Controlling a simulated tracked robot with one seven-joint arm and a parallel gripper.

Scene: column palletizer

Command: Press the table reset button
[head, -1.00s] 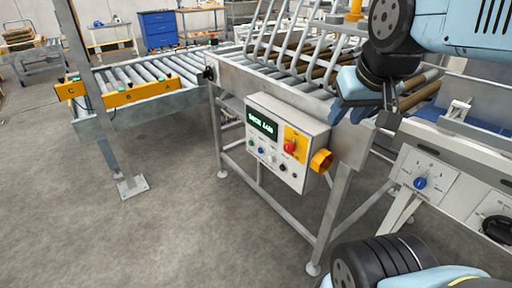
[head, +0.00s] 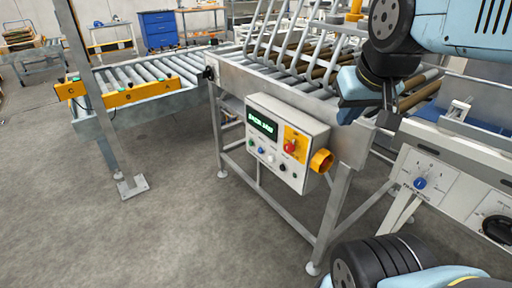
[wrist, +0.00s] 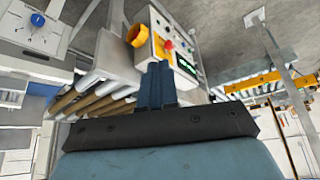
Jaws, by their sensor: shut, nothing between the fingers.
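A light grey control box (head: 262,104) is mounted on the side of the roller table (head: 225,72). Its face has a lit green display (head: 262,123), a red mushroom button (head: 290,146) on a yellow plate, and a row of small buttons, including a green one (head: 250,142) and a blue one (head: 261,150). Their labels are too small to read, so I cannot tell which is the table reset. My gripper (head: 388,118) is right of and above the box, apart from it. In the wrist view my gripper's fingers (wrist: 157,82) are shut and empty, with the box (wrist: 183,38) beyond.
A second panel with a blue rotary switch (head: 420,183) stands at the right. A yellow bar (head: 135,93) fronts the left conveyor. Grey floor (head: 180,220) in front of the box is clear.

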